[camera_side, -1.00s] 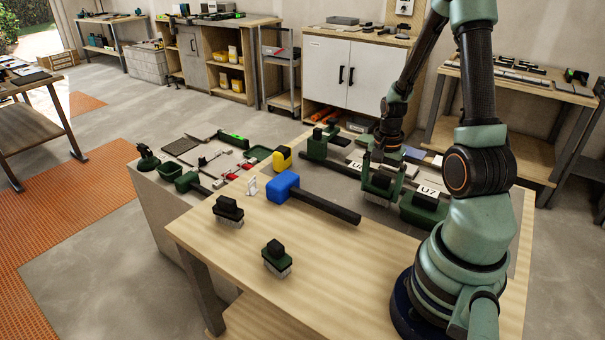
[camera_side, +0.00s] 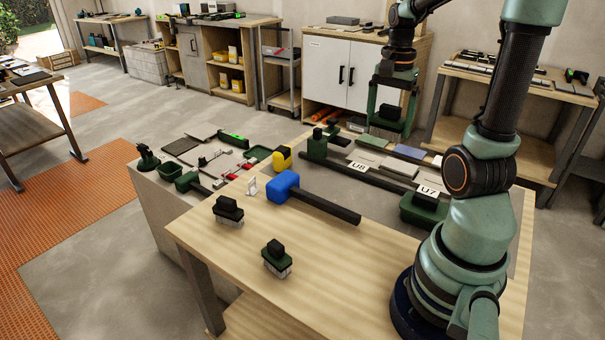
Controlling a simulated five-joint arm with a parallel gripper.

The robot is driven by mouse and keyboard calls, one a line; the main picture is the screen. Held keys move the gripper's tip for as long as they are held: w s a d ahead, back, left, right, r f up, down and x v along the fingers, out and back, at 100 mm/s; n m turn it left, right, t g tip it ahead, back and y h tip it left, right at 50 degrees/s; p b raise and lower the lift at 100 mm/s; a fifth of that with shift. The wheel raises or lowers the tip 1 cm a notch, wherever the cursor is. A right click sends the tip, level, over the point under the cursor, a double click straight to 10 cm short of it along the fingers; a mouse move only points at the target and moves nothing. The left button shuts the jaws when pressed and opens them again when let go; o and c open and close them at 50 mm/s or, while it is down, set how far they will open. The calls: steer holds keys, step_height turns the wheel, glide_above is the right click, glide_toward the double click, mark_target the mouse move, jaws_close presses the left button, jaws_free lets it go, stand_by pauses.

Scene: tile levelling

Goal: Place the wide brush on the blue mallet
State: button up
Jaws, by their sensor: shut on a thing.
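My gripper (camera_side: 389,112) is raised above the far part of the table. It is shut on a brush with a black handle and green body (camera_side: 388,124), taken to be the wide brush; its lower part is hard to make out. The blue mallet (camera_side: 285,187) lies on the wooden table, with its blue head to the left and its dark handle (camera_side: 330,207) running to the right and toward the camera. The gripper and held brush are beyond the mallet and to its right, apart from it.
Two smaller brushes stand on the near table, one at the left (camera_side: 229,209) and one nearer (camera_side: 277,257). A green block with a black top (camera_side: 424,207) is at the right. A yellow item (camera_side: 282,158) stands behind the mallet.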

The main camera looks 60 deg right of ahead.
step_height(320, 180, up, 4)
glide_above(315, 197)
step_height(315, 197, down, 20)
steer(key=shift+r, duration=0.1)
stand_by(0.3)
steer(key=o, duration=1.4)
steer(key=shift+f, duration=0.2)
steer(key=shift+c, duration=0.2)
steer(key=shift+o, duration=0.2)
